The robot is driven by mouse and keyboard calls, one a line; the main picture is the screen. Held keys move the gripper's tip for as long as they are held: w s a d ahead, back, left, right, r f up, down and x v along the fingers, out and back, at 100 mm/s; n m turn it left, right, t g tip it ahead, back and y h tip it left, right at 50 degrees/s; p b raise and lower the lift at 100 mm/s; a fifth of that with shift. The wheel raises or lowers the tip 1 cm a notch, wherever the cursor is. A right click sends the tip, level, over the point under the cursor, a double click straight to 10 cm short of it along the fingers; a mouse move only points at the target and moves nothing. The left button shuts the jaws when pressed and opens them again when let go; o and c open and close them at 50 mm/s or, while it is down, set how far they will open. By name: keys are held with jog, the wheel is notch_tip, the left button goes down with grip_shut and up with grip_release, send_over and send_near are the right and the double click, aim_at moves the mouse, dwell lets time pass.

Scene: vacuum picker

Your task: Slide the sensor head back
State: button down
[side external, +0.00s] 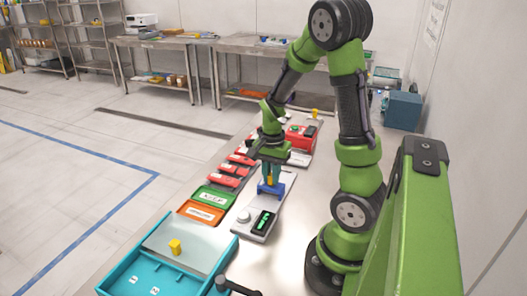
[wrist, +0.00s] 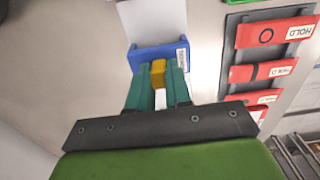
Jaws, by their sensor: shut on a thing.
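The sensor head appears to be the blue carriage (side external: 271,188) with a yellow upright grip on top. It sits on a long pale base plate (side external: 285,210). In the wrist view the blue carriage (wrist: 150,56) has a small white label, and its yellow grip (wrist: 158,73) stands between my teal fingers. My gripper (side external: 269,173) points down from above and is shut on the yellow grip; it also shows in the wrist view (wrist: 160,75). The fingers partly hide the grip and the near part of the carriage.
A dark display (side external: 263,222) and a round pale knob (side external: 243,215) sit at the plate's near end. Red (side external: 229,170), green (side external: 214,196) and orange (side external: 201,211) labelled pieces line its left. A teal tray (side external: 120,275) is nearer; a red unit (side external: 301,136) stands beyond.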

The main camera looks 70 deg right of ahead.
jog(key=a, duration=0.5)
jog(key=c, duration=1)
grip_release()
jog(key=shift+c, duration=0.2)
jog(key=shift+d, duration=0.1)
jog(key=shift+r, duration=0.15)
jog(key=shift+r, duration=0.4)
notch_tip(320, 180, up, 16)
jog(key=shift+f, duration=0.1)
